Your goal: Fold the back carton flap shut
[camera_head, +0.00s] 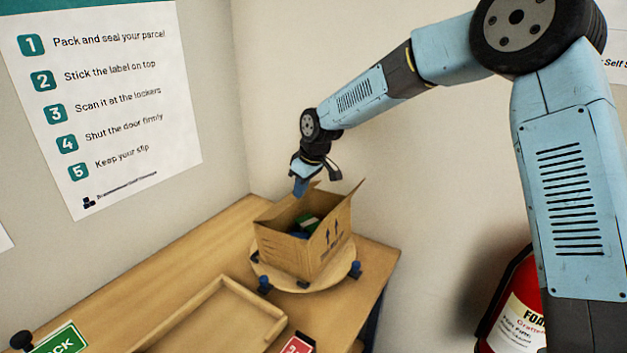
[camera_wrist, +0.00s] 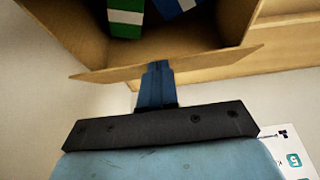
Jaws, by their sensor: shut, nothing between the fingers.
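The open brown carton (camera_head: 290,250) stands on a round wooden board, with green and blue items (camera_head: 304,227) inside; they also show in the wrist view (camera_wrist: 126,18). Its back flap (camera_wrist: 215,63) stands open across the wrist view. A right-hand flap (camera_head: 345,203) stands up in the head view. My gripper (camera_head: 299,190) is shut and empty, pointing down at the back of the carton. In the wrist view its fingertips (camera_wrist: 157,68) overlap the back flap's middle; I cannot tell whether they touch it.
The round board (camera_head: 338,266) has blue-knobbed clamps (camera_head: 355,269) around the carton. An empty wooden tray (camera_head: 218,292) lies on the table in front, with a green sign (camera_head: 62,341) and a red sign (camera_head: 298,344) nearby. Walls stand close behind. A fire extinguisher (camera_head: 515,305) is at right.

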